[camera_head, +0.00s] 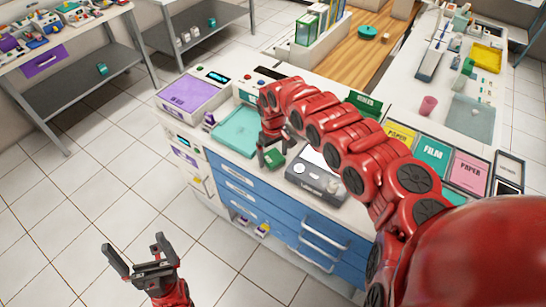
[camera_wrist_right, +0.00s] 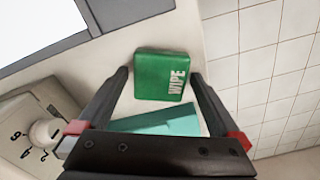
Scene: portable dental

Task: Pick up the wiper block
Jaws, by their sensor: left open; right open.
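The wiper block is a small green block marked "WIPE" (camera_wrist_right: 162,75); in the head view it is a green patch (camera_head: 274,161) on the counter, near the front edge. My right gripper (camera_head: 271,152) is open above it. In the right wrist view the block lies ahead, between the two spread black fingers, with a gap showing on either side. I cannot tell how far the fingertips are above the counter. My left gripper (camera_head: 138,254) is open and empty over the tiled floor, left of the blue drawers.
A teal tray (camera_head: 236,132) lies left of the block, and a grey device (camera_head: 316,178) stands close on its right. A purple-topped box (camera_head: 192,92) is at the counter's left end. Blue drawers (camera_head: 245,195) are below. My right arm hides part of the counter.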

